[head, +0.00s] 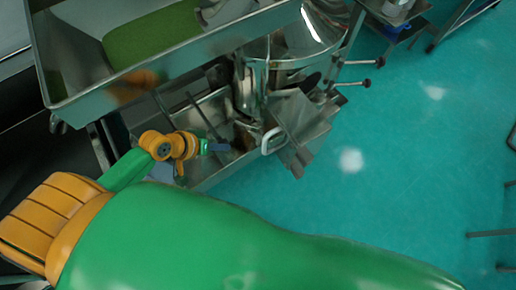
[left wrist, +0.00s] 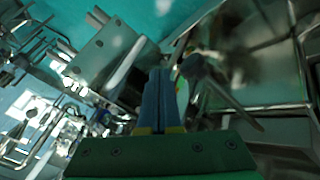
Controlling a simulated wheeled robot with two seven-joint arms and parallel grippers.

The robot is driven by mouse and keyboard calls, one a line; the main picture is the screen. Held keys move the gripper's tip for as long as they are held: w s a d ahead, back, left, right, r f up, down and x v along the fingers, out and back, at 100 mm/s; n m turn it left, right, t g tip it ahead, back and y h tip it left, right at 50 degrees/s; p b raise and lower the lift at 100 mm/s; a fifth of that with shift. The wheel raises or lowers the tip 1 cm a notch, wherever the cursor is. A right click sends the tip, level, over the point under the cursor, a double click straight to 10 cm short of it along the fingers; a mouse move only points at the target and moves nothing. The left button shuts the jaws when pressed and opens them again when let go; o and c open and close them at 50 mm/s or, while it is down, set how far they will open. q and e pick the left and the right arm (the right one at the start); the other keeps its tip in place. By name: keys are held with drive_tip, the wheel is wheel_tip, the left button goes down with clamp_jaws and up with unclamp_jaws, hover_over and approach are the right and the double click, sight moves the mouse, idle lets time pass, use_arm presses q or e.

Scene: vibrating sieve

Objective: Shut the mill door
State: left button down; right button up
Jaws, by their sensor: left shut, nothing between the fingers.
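The mill (head: 250,82) is a shiny steel housing under a round steel bowl in the head view. A flat steel plate, which looks like the mill door (head: 297,116), juts out at an angle from its lower front, with a pale curved handle (head: 271,141) on its near side. The left wrist view also shows the plate (left wrist: 98,52) and handle (left wrist: 126,64), just left of the fingers. My left gripper (head: 222,147) is shut and empty, left of the handle and apparently apart from it. Its blue fingers (left wrist: 158,92) are together. My right gripper is not in view.
A large steel tray (head: 75,65) holding green material (head: 155,33) overhangs the upper left. A steel bin (head: 205,110) stands beside the mill. Black-knobbed rods (head: 362,62) stick out right of the mill. The teal floor (head: 400,150) to the right is mostly clear.

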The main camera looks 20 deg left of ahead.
use_arm(q)
drive_tip(key=w+d+f+b, duration=0.2)
drive_tip(key=w+d+f, duration=0.4)
drive_tip(key=d+f, duration=0.1)
drive_tip(key=shift+d+f, duration=0.4)
